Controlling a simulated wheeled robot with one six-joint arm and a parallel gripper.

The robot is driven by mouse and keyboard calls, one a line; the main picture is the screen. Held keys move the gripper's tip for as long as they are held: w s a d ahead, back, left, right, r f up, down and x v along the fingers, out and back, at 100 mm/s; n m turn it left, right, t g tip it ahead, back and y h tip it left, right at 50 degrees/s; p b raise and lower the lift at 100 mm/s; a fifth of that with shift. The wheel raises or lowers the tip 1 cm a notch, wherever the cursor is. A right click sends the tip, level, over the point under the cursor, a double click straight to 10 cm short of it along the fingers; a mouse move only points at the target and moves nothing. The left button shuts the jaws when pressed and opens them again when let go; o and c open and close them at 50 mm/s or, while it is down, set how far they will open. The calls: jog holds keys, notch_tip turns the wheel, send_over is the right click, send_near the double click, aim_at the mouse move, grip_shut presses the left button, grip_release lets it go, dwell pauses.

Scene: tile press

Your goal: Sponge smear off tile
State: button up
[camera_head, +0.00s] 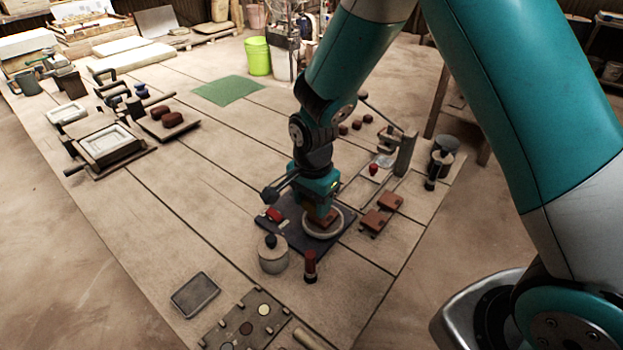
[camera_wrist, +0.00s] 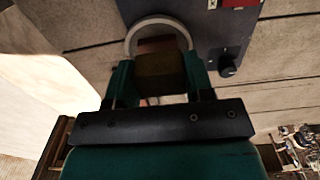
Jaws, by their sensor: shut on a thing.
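My gripper (camera_head: 319,207) points down over a white ring (camera_head: 308,231) on a dark plate (camera_head: 290,243). In the wrist view, my gripper (camera_wrist: 160,78) is shut on a dark yellow-brown block, which looks like the sponge (camera_wrist: 160,70). A reddish-brown tile (camera_wrist: 155,44) shows inside the ring (camera_wrist: 131,38), just beyond the sponge; it also shows below my gripper in the head view (camera_head: 327,222). The sponge covers part of the tile. I cannot tell whether they touch. I cannot make out a smear.
A lidded pot (camera_head: 273,258) and a red-topped cylinder (camera_head: 310,268) stand close in front of the plate. Brown tiles (camera_head: 376,220) lie to its right. A press frame (camera_head: 110,145) is farther left. The middle-left tabletop is clear.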

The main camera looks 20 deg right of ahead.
jog(key=shift+r+p, duration=1.5)
jog(key=shift+r, duration=0.6)
jog(key=shift+d+f, duration=0.1)
